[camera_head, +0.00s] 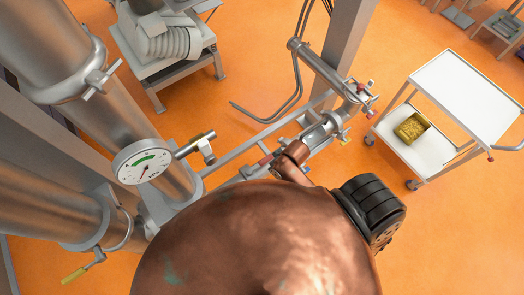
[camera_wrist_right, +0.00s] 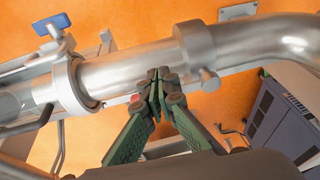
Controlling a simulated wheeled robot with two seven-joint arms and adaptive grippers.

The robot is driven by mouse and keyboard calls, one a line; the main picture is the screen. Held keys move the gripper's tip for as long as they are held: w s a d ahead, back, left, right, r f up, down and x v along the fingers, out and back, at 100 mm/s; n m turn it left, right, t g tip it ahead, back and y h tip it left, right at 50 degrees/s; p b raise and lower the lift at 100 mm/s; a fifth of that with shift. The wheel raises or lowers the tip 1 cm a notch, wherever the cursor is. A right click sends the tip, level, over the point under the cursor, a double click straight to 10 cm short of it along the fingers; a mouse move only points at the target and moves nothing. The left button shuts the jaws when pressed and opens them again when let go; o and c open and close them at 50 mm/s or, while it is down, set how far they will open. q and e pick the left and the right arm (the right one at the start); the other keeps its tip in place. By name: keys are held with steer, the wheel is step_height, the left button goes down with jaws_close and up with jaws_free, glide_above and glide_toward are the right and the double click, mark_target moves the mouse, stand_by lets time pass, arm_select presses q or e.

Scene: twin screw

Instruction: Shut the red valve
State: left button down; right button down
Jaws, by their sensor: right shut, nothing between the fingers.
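My right gripper (camera_wrist_right: 158,82) shows in the right wrist view with its green fingers together and nothing between them. Its tips are in front of a silver pipe (camera_wrist_right: 130,74); I cannot tell whether they touch it. A small red part (camera_wrist_right: 135,97) shows just left of the fingertips, mostly hidden. In the head view, small red parts show on the pipe assembly, one at its upper right end (camera_head: 372,84) and one lower left (camera_head: 265,161). I cannot tell which is the red valve or how it is turned. My left gripper is not in view.
A large copper dome (camera_head: 250,245) fills the lower head view, with a black ribbed part (camera_head: 372,205) beside it. A gauge (camera_head: 144,161) sits by thick steel pipes at left. A blue handle (camera_wrist_right: 52,25) is on the pipe. A white cart (camera_head: 465,95) stands right.

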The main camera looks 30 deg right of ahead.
steer(key=shift+n+g+y, duration=0.6)
steer(key=shift+n+g, duration=0.2)
steer(key=w+a, duration=0.1)
steer(key=a, duration=0.1)
steer(key=w+a+r, duration=0.1)
steer(key=w+a, duration=0.3)
steer(key=shift+a+r, duration=0.2)
steer(key=shift+r, duration=0.15)
steer(key=w, duration=0.1)
steer(key=w+a+g, duration=0.1)
steer(key=w, duration=0.1)
steer(key=shift+w+a+g, duration=0.15)
steer(key=shift+w+g, duration=0.1)
steer(key=shift+g, duration=0.05)
steer(key=w+d+r+m+g+h, duration=0.2)
steer(key=w+d+r, duration=0.3)
steer(key=w+d, duration=0.3)
steer(key=shift+r+g+h, duration=0.25)
steer(key=shift+g+h, duration=0.15)
steer(key=shift+h, duration=0.1)
